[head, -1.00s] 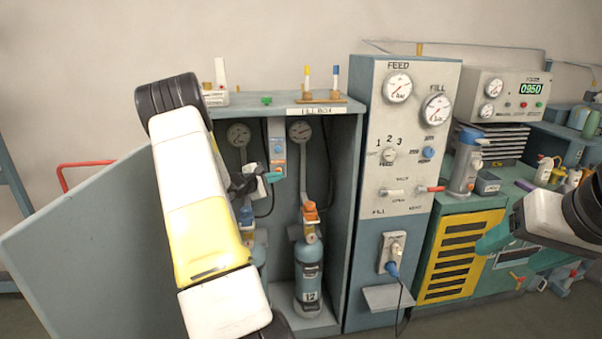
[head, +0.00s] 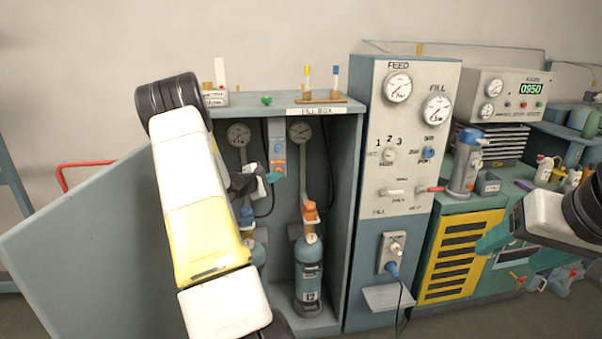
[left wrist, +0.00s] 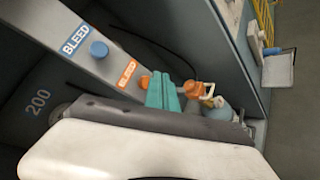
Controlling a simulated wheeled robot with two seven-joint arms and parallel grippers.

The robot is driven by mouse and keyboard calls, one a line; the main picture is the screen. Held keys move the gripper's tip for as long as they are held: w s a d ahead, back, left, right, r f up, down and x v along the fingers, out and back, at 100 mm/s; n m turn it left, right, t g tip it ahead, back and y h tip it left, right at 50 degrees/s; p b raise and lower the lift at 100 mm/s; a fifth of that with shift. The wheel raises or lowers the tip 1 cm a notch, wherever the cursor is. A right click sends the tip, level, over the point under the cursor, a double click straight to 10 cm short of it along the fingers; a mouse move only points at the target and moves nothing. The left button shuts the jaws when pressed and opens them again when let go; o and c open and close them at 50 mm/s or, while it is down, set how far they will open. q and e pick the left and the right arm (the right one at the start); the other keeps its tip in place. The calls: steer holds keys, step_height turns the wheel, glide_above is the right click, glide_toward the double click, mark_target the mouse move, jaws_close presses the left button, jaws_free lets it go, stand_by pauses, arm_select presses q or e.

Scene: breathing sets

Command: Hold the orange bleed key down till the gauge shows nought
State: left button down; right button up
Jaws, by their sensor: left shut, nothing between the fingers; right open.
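The orange bleed key (left wrist: 144,82) shows in the left wrist view beside the orange BLEED label (left wrist: 126,72), partly covered by my left fingers. My left gripper (left wrist: 162,92) is shut with nothing in it, its teal tips at the key; I cannot tell whether they press it. In the head view my left gripper (head: 273,176) is at the lower end of the bleed strip (head: 278,132). My right gripper (head: 494,240) is open, far right.
A blue bleed key (left wrist: 99,48) sits further up the strip. The box's right wall and the FEED/FILL panel (head: 408,190) stand to the right. A green bench (head: 520,200) lies beyond.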

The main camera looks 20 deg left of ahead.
arm_select(q)
steer(key=shift+w, duration=0.15)
steer(key=shift+w+a, duration=0.2)
steer(key=shift+w+a, duration=0.35)
steer(key=shift+w, duration=0.15)
stand_by(2.4)
steer(key=shift+s, duration=0.1)
stand_by(2.9)
steer(key=shift+s+d, duration=0.55)
steer(key=shift+s, duration=0.2)
steer(key=shift+s+d, duration=0.45)
steer(key=shift+s, duration=0.25)
steer(key=shift+s+d, duration=0.4)
steer(key=shift+s, duration=0.35)
steer(key=shift+s+d, duration=0.45)
steer(key=shift+s, duration=0.25)
steer(key=shift+d, duration=0.1)
